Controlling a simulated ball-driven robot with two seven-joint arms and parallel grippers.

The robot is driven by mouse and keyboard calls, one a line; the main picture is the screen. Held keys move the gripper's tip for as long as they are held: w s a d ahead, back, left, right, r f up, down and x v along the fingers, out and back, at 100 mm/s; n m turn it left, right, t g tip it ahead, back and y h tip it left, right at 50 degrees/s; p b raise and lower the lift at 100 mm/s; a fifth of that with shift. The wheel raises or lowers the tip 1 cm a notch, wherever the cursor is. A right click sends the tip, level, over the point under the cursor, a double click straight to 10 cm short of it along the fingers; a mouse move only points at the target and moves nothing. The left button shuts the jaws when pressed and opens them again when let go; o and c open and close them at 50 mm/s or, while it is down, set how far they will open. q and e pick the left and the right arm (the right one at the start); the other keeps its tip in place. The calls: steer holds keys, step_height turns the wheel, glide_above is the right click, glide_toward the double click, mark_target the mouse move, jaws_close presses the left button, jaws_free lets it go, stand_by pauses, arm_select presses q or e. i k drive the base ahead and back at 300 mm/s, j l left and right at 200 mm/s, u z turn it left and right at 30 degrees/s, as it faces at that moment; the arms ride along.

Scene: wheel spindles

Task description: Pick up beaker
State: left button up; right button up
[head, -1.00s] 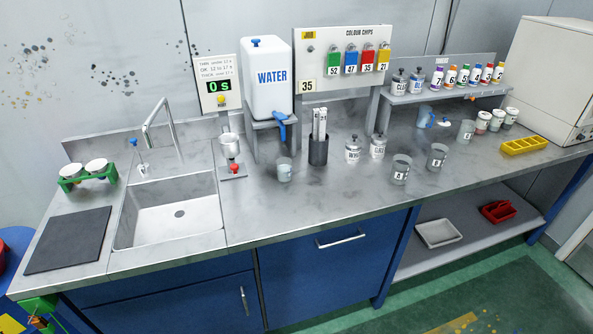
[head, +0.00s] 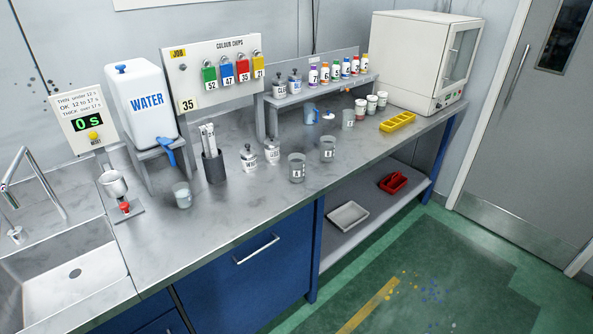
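Several translucent grey beakers stand upright on the steel bench in the head view. One labelled beaker (head: 297,168) is near the front edge, and a second labelled beaker (head: 328,149) stands just right of and behind it. A third beaker (head: 348,119) is farther back. A paler cup-like beaker (head: 182,196) stands alone in front of the water tank (head: 146,100); its contents are unclear. Neither of my grippers shows in this view.
Two lidded jars (head: 249,159) and a dark rod holder (head: 214,167) stand left of the beakers. The sink (head: 72,280) is at left.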

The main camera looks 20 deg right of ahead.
mark_target(183, 196)
steer(key=i+l+u, duration=0.45)
steer(key=i+l, duration=0.25)
steer(key=l, duration=0.1)
